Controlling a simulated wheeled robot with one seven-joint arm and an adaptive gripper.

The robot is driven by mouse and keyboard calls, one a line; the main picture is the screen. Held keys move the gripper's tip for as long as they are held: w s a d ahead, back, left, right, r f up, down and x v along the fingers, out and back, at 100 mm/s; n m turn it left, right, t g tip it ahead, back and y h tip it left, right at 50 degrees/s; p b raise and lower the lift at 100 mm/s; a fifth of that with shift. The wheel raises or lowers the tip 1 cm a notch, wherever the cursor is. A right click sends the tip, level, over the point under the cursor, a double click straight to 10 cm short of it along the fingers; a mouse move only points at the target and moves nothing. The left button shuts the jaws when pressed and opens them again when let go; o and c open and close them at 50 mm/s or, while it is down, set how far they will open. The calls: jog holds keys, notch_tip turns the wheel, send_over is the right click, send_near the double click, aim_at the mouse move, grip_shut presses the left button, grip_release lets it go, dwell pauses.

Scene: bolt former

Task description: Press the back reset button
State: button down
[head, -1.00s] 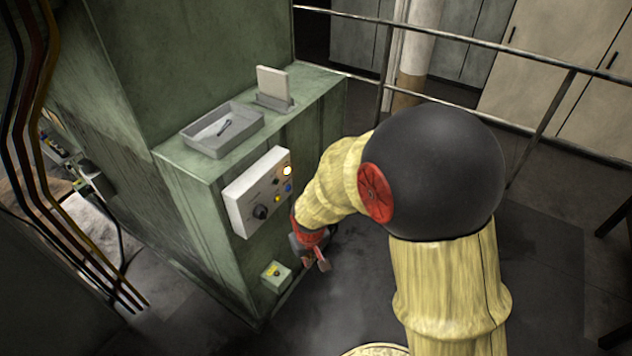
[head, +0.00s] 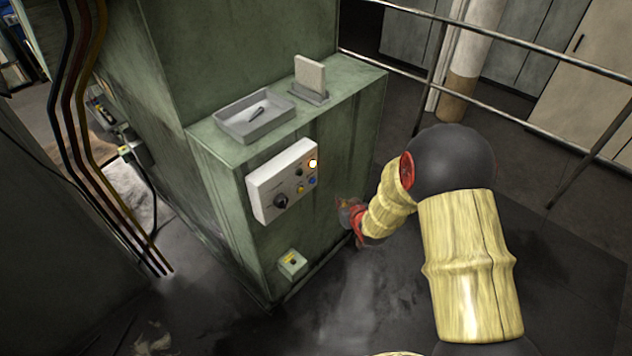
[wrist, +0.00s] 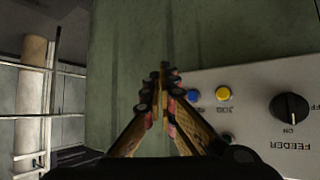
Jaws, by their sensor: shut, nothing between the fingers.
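The control panel (head: 283,180) is a pale box on the green cabinet's front, with a black knob, a lit lamp and small buttons. In the wrist view the panel (wrist: 255,125) shows a blue button (wrist: 194,95), a yellow button (wrist: 223,93) and a black feeder knob (wrist: 289,108). The small labels by the buttons are too small to read surely, so I cannot tell which is reset. My gripper (head: 346,208) is right of the panel, near the cabinet face. In the wrist view its fingertips (wrist: 160,76) are together and empty, just left of the blue button.
A grey tray (head: 256,122) and an upright plate in a holder (head: 310,78) stand on the cabinet top. A metal railing (head: 520,60) runs behind. The floor in front is open.

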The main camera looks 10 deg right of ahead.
aim_at(313, 180)
jog(key=w+a+b, duration=0.1)
jog(key=w+a, duration=0.4)
jog(key=w, duration=0.2)
jog(key=shift+a+b, duration=0.15)
jog(key=shift+b, duration=0.2)
jog(key=shift+w, duration=0.15)
dwell(1.5)
jog(key=shift+w+a+b, duration=0.2)
jog(key=shift+w+b, duration=0.05)
jog(key=shift+b, duration=0.1)
jog(key=shift+w+a, duration=0.25)
jog(key=shift+w, duration=0.1)
dwell(0.9)
jog(key=shift+s, duration=0.1)
jog(key=shift+s+d, duration=0.5)
jog(key=shift+s, duration=0.1)
